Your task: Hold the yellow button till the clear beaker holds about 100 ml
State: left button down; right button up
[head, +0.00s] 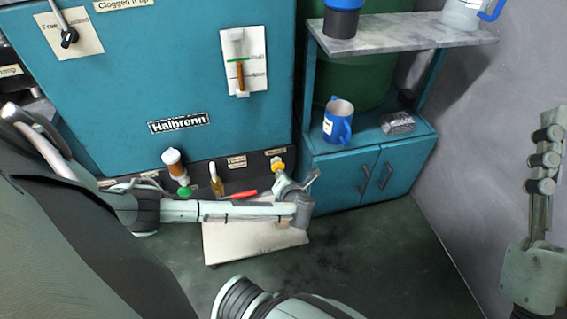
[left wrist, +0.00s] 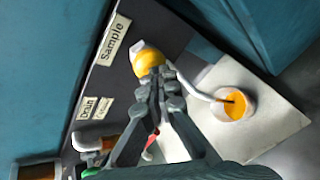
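The yellow button (left wrist: 147,61) sits beside the "Sample" label on the dark panel in the left wrist view. It also shows in the head view (head: 278,165). My left gripper (left wrist: 155,76) has its fingers together, with the tips at the button's face and overlapping it. I cannot tell whether they press it in. In the head view my left gripper (head: 297,183) is in front of the button. The clear beaker (left wrist: 235,103) holds orange liquid under the end of a pale curved pipe; its level marks are unreadable. My right gripper (head: 543,165) is raised at the far right, seemingly empty.
A white board (head: 235,247) lies under the beaker, low in front of the teal machine (head: 150,90). A red-handled tool (head: 243,194) and a green-based valve (head: 184,190) are left of the button. A blue jug (head: 338,122) stands on the teal cabinet (head: 375,175). Floor right of the board is clear.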

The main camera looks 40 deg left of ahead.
pick_arm(q)
jog(key=shift+r, duration=0.1)
dwell(0.4)
jog(key=shift+s+d+p, duration=0.25)
jog(key=shift+p, duration=0.05)
jog(key=s+d+p, duration=0.2)
jog(key=s+d, duration=0.1)
jog(key=d, duration=0.1)
jog(key=shift+s+p, duration=0.2)
jog(key=shift+p, duration=0.1)
